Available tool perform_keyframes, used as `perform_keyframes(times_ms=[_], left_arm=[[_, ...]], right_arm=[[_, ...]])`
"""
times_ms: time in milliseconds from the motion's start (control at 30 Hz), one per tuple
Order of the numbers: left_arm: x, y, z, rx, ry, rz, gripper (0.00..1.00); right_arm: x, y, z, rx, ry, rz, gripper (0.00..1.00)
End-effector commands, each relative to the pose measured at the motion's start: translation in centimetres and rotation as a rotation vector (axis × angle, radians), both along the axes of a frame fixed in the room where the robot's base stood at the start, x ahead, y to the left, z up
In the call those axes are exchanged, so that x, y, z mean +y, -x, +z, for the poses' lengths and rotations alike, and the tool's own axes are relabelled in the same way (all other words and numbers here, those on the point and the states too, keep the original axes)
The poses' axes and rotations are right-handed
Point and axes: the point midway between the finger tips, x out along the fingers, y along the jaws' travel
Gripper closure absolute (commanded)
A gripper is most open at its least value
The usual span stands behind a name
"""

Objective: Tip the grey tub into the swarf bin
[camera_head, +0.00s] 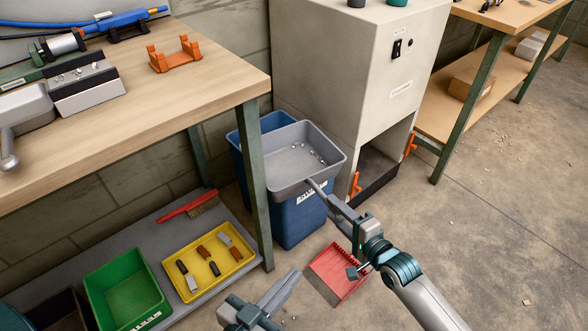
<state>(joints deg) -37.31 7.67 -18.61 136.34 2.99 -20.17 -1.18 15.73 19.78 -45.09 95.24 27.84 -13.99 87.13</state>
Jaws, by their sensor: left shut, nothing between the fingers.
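The grey tub (284,166) is over the front part of the blue swarf bin (298,222), and the bin's back rim shows behind it. The tub looks close to level, with several small shiny bits on its floor at the right. I cannot tell whether its underside touches the bin. My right gripper (316,186) is at the tub's near right edge and looks shut on its wall. My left gripper (294,273) is shut and empty, low in front of the bin, apart from tub and bin.
A red dustpan (336,272) lies on the floor below my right arm. A wooden workbench (200,85) stands left, its lower shelf holding a yellow tray (223,275), a green bin (128,298) and a red brush (188,206). A beige cabinet (325,70) stands behind the bin. Floor at right is mostly clear.

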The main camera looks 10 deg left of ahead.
Motion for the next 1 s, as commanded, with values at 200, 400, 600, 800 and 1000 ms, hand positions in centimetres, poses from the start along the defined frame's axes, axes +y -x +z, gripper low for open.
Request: perform_keyframes(times_ms=[200,400,600,800,1000], left_arm=[[-0.14,-0.07,0.5,-0.028,0.008,0.0,1.0],[-0.15,-0.08,0.55,-0.029,0.008,0.0,1.0],[-0.16,-0.09,0.57,-0.029,0.008,-0.001,1.0],[-0.17,-0.12,0.6,-0.03,0.009,-0.001,1.0],[-0.04,-0.05,0.36,-0.02,0.004,0.001,1.0]], right_arm=[[0.52,-0.5,-0.07,-0.001,-0.001,0.0,0.61],[0.52,-0.5,-0.08,-0.001,0.001,0.0,0.61],[0.51,-0.49,-0.09,-0.001,0.001,0.0,0.94],[0.49,-0.44,-0.23,0.001,0.003,0.001,1.0],[0.51,-0.46,-0.07,-0.001,0.003,0.002,1.0]])
